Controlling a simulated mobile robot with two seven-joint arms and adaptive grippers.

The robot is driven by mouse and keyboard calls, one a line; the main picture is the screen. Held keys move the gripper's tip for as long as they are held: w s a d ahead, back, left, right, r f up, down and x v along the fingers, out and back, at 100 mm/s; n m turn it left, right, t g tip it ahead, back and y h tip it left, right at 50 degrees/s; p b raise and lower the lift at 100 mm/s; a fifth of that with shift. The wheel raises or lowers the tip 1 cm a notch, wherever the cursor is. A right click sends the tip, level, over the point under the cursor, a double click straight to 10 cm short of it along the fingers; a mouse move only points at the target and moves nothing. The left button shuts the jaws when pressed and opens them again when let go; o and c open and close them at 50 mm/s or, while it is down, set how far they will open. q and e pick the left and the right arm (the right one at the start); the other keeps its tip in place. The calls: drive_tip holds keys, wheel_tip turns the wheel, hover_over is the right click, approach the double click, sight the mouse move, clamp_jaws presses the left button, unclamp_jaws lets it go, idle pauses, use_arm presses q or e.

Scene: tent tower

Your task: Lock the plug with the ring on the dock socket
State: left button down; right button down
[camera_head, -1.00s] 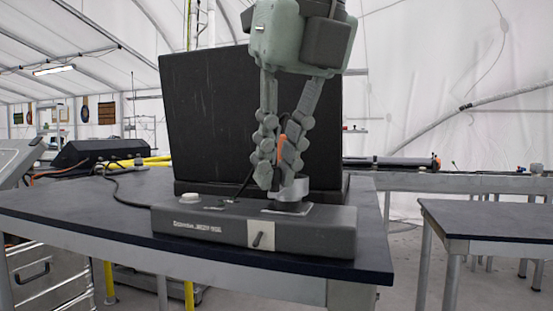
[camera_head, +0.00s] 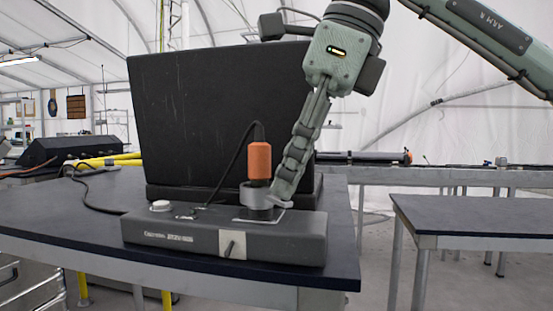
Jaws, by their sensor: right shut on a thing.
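The orange plug (camera_head: 260,161) stands upright at the dock socket, with a black cable rising from its top and looping down to the left. The grey ring (camera_head: 253,197) sits around the plug's foot on the socket (camera_head: 262,214), on top of the dark grey dock box (camera_head: 185,235). My right gripper (camera_head: 281,194) reaches down from the upper right, tilted, its fingers seen edge-on. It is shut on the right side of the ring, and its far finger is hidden. I cannot tell whether the ring is locked. My left gripper is not in view.
The dock stands near the front edge of a dark table (camera_head: 60,215). A large black panel (camera_head: 215,120) stands close behind it. A white button (camera_head: 160,205) is on the dock's left. A second table (camera_head: 480,220) is at the right, with open floor between.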

drive_tip(key=shift+w+d+n+g, duration=0.35)
drive_tip(key=shift+d+n+g, duration=0.1)
drive_tip(key=shift+n, duration=0.55)
drive_tip(key=shift+w+d+n+g, duration=0.25)
drive_tip(key=shift+w+d+n, duration=0.15)
drive_tip(key=shift+n, duration=0.5)
drive_tip(key=n, duration=0.1)
drive_tip(key=w+n+g, duration=0.1)
drive_tip(key=shift+d+n, duration=0.3)
drive_tip(key=shift+d, duration=0.1)
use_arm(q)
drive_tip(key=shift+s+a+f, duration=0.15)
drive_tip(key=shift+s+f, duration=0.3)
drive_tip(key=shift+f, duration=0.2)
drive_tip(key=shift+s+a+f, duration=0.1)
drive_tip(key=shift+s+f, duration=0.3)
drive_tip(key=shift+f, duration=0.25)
use_arm(e)
drive_tip(key=shift+w+d+n+g, duration=0.15)
drive_tip(key=shift+w+n+g, duration=0.2)
drive_tip(key=shift+n, duration=0.35)
drive_tip(key=shift+w+d+n+g, duration=0.15)
drive_tip(key=shift+w+n, duration=0.3)
drive_tip(key=shift+n, duration=0.25)
drive_tip(key=shift+r, duration=0.1)
drive_tip(key=c, duration=1.6)
unclamp_jaws()
drive_tip(key=shift+o, duration=0.2)
drive_tip(key=shift+h, duration=0.3)
drive_tip(key=v, duration=0.7)
